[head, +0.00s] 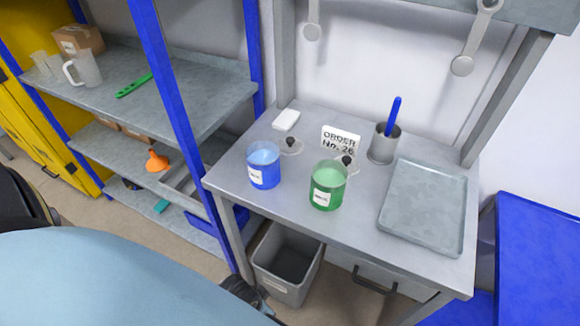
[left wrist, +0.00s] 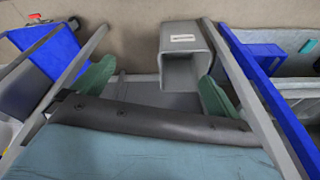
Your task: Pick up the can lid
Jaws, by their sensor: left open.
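Two round can lids, each with a black knob, lie flat on the grey workbench (head: 285,205). One lid (head: 291,146) is behind the blue can (head: 264,172). The other lid (head: 347,166) is just behind the green can (head: 327,190), which partly hides it. Both cans stand open, with liquid showing at the top. My left gripper (left wrist: 155,86) is open, its two green fingers apart with nothing between them in the left wrist view. It is low in front of the bench, away from both lids; my arm mostly hides it in the head view. My right gripper is not in view.
A grey bin (head: 287,262) stands under the bench. A metal tray (head: 424,207), a metal cup with a blue-handled tool (head: 394,116), an order sign (head: 341,141) and a white block (head: 286,120) are on top. A blue-posted shelf (head: 175,110) stands left.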

